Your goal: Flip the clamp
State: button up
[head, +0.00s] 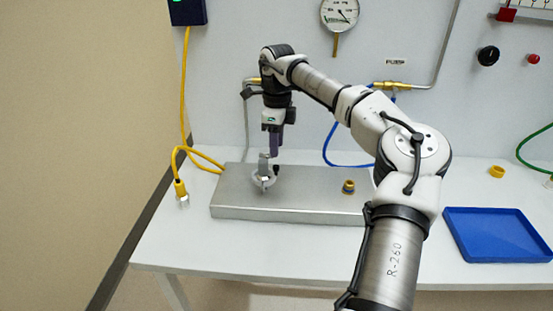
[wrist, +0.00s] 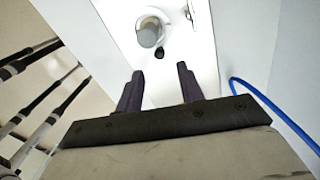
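The clamp (head: 264,172) stands near the left end of a metal block (head: 310,206) on the bench. It has a grey upright part, a pale round base and a small black knob. In the wrist view the clamp (wrist: 149,34) shows ahead of the fingertips, with its black knob (wrist: 159,53) nearest to them. My gripper (head: 276,154) points down just above the clamp in the head view. Its dark fingers (wrist: 160,70) are apart with nothing between them, and I see no contact with the clamp. The clamp's far side is hidden.
A brass fitting (head: 348,186) stands on the block to the right. A yellow hose (head: 184,100) ends in a connector (head: 182,194) left of the block. A blue hose (head: 329,146) hangs behind. A blue tray (head: 495,236) and a yellow ring (head: 497,171) are at the right.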

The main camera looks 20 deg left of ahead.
aim_at(276, 166)
notch_tip(276, 166, down, 6)
jog(key=shift+s+f+p, duration=0.15)
jog(key=shift+p, duration=0.45)
jog(key=shift+c, duration=0.2)
grip_shut()
